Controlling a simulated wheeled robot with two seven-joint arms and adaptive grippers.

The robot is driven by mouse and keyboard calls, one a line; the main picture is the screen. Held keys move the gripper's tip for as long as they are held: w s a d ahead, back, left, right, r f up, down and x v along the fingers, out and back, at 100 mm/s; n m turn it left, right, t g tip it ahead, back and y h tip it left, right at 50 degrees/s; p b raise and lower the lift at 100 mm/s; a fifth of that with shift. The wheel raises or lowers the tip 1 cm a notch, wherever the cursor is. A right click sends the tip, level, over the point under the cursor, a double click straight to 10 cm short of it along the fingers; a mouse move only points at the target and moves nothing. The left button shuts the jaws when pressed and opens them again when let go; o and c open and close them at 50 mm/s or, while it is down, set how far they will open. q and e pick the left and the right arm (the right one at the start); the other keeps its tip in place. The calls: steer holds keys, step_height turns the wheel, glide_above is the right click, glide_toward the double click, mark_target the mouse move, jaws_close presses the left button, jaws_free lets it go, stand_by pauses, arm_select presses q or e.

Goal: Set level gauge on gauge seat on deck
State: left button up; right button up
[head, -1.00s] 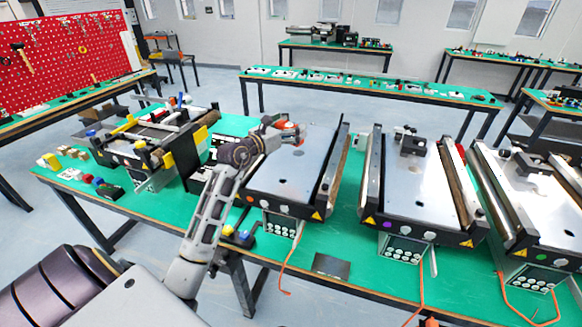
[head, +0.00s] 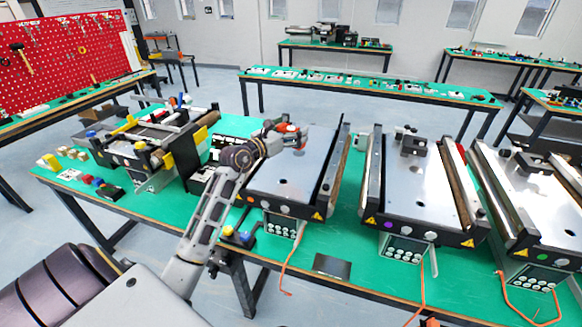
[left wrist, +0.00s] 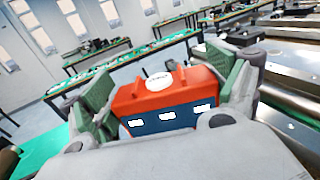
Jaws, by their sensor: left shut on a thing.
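The level gauge, a red and blue block with a white round spot on top and small white windows, is between the green pads of my left gripper (left wrist: 168,92) in the left wrist view. The gauge's blue face (left wrist: 160,121) is turned towards this camera. In the head view, my left gripper (head: 298,136) is shut on it over the far part of the left conveyor's metal deck (head: 295,185). Only a little of the gauge's red shows there. I cannot make out the gauge seat; the gripper may cover it. My right gripper is not in view.
Two more conveyors stand to the right, the middle deck (head: 405,195) bearing a black bracket (head: 414,146). A yellow-trimmed machine (head: 150,150) stands left of my arm. A dark plate (head: 332,266) lies at the table's front. The near part of the left deck is clear.

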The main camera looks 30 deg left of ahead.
arm_select(q)
steer(key=shift+f, duration=2.5)
steer(key=shift+f+b, duration=0.35)
steer(key=shift+f, duration=2.1)
steer(key=shift+f, duration=0.15)
steer(key=o, duration=1.1)
steer(key=shift+c, duration=0.2)
